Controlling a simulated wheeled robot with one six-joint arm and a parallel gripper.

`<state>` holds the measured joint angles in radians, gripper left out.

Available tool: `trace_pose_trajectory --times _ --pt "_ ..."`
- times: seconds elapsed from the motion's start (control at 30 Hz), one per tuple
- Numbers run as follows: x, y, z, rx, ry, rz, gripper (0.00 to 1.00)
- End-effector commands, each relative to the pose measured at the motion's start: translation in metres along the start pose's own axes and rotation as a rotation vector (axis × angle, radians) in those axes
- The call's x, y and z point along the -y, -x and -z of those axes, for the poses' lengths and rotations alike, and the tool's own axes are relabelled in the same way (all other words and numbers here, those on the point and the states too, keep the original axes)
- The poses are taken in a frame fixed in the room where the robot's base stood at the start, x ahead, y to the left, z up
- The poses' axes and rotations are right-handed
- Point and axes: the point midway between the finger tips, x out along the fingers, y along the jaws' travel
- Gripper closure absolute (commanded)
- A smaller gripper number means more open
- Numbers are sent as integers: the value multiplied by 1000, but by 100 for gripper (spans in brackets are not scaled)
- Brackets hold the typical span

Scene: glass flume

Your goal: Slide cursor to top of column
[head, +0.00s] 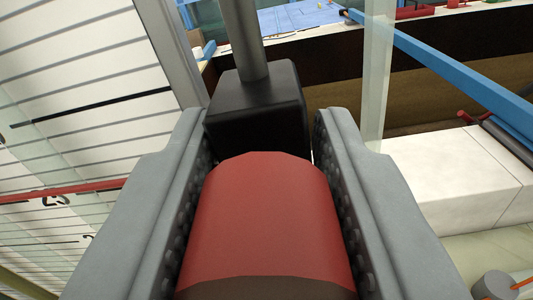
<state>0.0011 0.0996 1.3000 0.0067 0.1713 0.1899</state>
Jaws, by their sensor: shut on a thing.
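My gripper (262,135) fills the lower middle of the head view, with its two grey padded fingers either side of a black block (255,110) on a grey upright rod (245,40). The fingers are shut on this block, which I take to be the cursor. A red rounded part (265,215) lies between the fingers, nearer the camera; I cannot tell whether it belongs to the block. A white scale board (80,110) with black graduation lines stands at the left, beside the rod. A thin red bar (80,190) crosses it. The top of the rod is out of view.
A clear glass panel edge (376,70) stands upright just right of the gripper. A blue rail (450,70) slants across the upper right. White blocks (465,185) lie at the right. A table with a blue mat (300,17) and small items is at the back.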

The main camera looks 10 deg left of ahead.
Motion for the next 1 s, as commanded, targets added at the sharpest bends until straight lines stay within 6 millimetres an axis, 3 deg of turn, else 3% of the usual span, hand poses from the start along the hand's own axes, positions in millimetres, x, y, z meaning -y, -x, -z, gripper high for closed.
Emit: trace_pose_trajectory --times 0.1,0.33,0.5,0.9,0.93,1.0 --pt "6 0 29 -4 0 1 100" --pt "12 0 64 -2 0 0 100" --pt "15 0 74 -1 0 0 100" --pt "15 0 76 0 0 0 100" --pt "15 0 76 0 0 0 66" --pt "15 0 76 0 0 0 52"
